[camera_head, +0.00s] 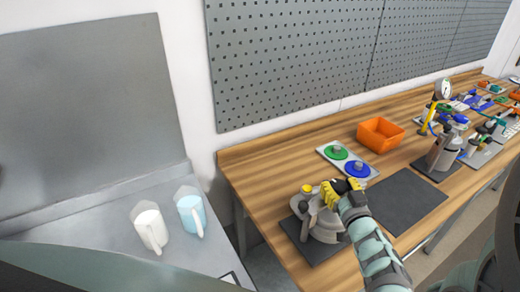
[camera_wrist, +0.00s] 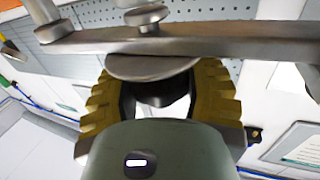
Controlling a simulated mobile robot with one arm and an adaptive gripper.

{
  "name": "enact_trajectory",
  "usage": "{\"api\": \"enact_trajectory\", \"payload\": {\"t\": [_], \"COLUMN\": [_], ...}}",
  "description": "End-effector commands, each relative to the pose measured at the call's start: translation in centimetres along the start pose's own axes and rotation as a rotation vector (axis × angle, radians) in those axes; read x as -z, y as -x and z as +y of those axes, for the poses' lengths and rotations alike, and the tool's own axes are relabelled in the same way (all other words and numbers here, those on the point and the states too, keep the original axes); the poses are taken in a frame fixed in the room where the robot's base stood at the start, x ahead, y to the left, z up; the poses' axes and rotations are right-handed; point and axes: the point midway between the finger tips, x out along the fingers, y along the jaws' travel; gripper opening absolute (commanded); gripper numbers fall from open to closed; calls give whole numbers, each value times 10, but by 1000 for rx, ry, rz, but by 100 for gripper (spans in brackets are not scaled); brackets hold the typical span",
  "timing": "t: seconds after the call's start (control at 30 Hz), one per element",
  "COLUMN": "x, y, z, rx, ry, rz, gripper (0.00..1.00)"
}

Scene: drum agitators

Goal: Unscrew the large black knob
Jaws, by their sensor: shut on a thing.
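The drum agitator (camera_head: 322,222), a grey metal device, stands on a dark mat on the near left part of the wooden workbench. My gripper (camera_head: 331,192) is at its top right, with yellow ribbed fingers. In the wrist view the fingers (camera_wrist: 160,95) close around the large black knob (camera_wrist: 160,105), just under a round metal disc (camera_wrist: 150,66) and a flat metal bar. Most of the knob is hidden by my fingers and gripper body. A smaller yellow knob (camera_head: 307,188) shows left of my gripper on the device.
Behind the device lies a plate with a green disc (camera_head: 336,152) and a blue disc (camera_head: 357,169). An orange bin (camera_head: 380,135) stands further back. A bare dark mat (camera_head: 405,198) lies to the right. Two mugs (camera_head: 150,230) stand on the separate grey counter at left.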

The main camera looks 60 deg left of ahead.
Motion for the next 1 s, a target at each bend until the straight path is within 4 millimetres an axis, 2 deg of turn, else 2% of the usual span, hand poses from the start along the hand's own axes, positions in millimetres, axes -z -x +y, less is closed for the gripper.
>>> {"api": "enact_trajectory", "payload": {"t": [1.0], "x": [-8], "y": [-2], "z": [0], "rx": [723], "ry": [5], "rz": [-3], "gripper": [15]}}
